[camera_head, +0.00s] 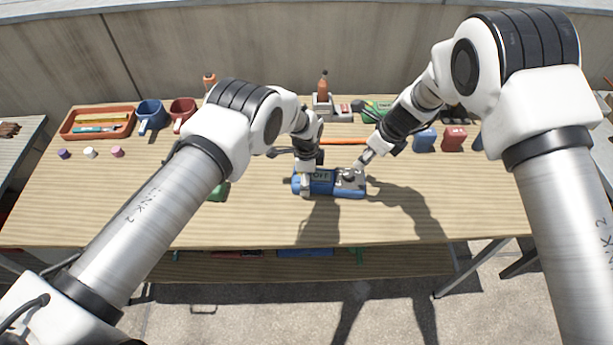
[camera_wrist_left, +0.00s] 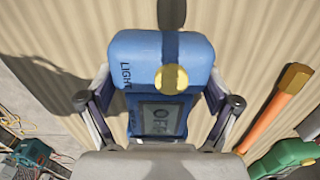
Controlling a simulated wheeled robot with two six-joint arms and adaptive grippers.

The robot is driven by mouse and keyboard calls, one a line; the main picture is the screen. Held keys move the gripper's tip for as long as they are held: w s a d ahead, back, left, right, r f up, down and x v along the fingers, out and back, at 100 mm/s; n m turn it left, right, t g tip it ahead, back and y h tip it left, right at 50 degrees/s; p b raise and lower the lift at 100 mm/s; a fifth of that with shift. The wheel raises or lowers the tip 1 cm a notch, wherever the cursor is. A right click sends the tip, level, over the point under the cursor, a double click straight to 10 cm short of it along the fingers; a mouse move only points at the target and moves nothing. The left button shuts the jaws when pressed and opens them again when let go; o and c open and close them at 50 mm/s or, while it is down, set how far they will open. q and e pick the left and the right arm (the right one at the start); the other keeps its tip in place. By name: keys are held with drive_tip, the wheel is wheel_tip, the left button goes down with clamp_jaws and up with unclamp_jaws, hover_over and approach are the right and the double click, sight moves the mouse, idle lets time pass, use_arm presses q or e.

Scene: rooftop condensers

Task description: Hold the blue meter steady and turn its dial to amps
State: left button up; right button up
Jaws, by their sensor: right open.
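The blue meter (camera_head: 322,188) lies flat on the bench, its screen reading OFF. In the left wrist view the meter (camera_wrist_left: 158,48) shows its screen, the word LIGHT and a round yellow part. Its grey dial panel (camera_head: 349,177) is at the right end in the head view; the dial setting is too small to read. My left gripper (camera_head: 304,183) is at the meter's left end. Its fingers (camera_wrist_left: 160,88) press against both sides of the meter. My right gripper (camera_head: 361,163) is open, its fingertips at the upper right of the dial, partly hiding it; contact is unclear.
The wooden bench (camera_head: 110,205) is clear in front of the meter. Behind it lie an orange-handled tool (camera_head: 342,141) and a green tool (camera_head: 377,106).

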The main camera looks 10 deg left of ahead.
sight(348, 173)
use_arm(q)
drive_tip(key=c, duration=0.5)
use_arm(e)
drive_tip(key=o, duration=0.3)
drive_tip(key=shift+o, duration=0.3)
drive_tip(key=n, duration=0.6)
drive_tip(key=shift+s+a+n+g, duration=0.1)
drive_tip(key=shift+s+n+g, duration=0.2)
drive_tip(key=shift+s+n, duration=0.1)
use_arm(q)
drive_tip(key=shift+s, duration=0.1)
drive_tip(key=shift+f, duration=0.1)
use_arm(e)
drive_tip(key=w+a+r+m+g+h, duration=0.1)
drive_tip(key=a+m+h, duration=0.1)
drive_tip(key=m, duration=1.4)
drive_tip(key=w+a+r+m+h, duration=0.1)
drive_tip(key=w+r+m+h, duration=0.1)
drive_tip(key=m, duration=1.4)
drive_tip(key=f, duration=1.2)
drive_tip(key=shift+s+a, duration=0.2)
